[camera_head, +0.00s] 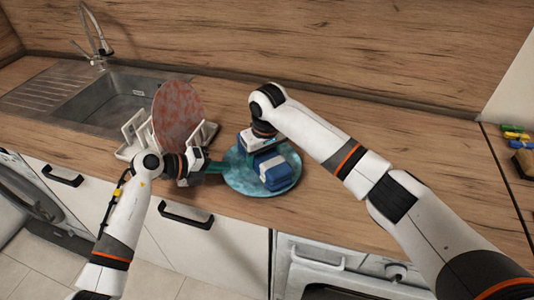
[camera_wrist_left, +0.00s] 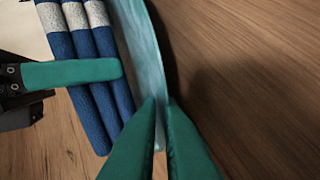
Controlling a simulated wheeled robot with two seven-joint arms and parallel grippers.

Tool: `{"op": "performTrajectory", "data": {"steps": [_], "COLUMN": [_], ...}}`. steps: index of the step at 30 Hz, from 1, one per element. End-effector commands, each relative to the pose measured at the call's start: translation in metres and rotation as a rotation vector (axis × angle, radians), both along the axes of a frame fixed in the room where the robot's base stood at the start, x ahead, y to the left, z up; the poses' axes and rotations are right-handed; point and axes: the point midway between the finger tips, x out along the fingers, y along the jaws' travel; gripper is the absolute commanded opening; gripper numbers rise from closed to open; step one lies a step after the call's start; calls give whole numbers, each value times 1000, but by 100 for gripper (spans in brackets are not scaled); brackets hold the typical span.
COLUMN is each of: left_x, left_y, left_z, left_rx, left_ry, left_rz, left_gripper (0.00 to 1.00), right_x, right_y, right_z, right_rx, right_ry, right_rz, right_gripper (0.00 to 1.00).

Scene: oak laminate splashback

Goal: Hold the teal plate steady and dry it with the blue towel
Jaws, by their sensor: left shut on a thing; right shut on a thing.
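The teal plate (camera_head: 237,181) lies on the wooden counter near its front edge. My left gripper (camera_head: 218,168) comes in from the left and is shut on the plate's near-left rim. The left wrist view shows the rim of the plate (camera_wrist_left: 148,60) between the teal fingertips of my left gripper (camera_wrist_left: 160,103). The blue towel (camera_head: 273,172), folded with a pale band, rests on top of the plate. My right gripper (camera_head: 262,150) is shut on it from above; its fingertips are mostly hidden in the head view. The towel (camera_wrist_left: 72,50) and one right finger show in the left wrist view.
A white dish rack (camera_head: 134,128) holding a reddish speckled plate (camera_head: 180,118) stands left of the teal plate, close to my left gripper. A sink (camera_head: 112,100) with a tap is behind it. A brush (camera_head: 524,162) and coloured items lie far right. The counter behind is clear.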

Motion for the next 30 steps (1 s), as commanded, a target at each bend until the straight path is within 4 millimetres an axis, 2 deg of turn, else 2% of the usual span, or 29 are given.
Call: {"op": "performTrajectory", "data": {"steps": [8, 24, 30], "left_x": [0, 0, 0], "left_y": [0, 0, 0], "left_z": [-2, -2, -2], "left_rx": [2, 3, 3], "left_ry": [3, 3, 3], "left_rz": [-1, 0, 0], "left_gripper": [0, 0, 0], "right_x": [0, 17, 18], "right_y": [-1, -30, -32], "right_z": [-1, 2, 3], "right_rx": [0, -1, 0], "right_ry": [0, 0, -1], "right_rz": [0, -1, 0], "right_gripper": [32, 32, 32]}}
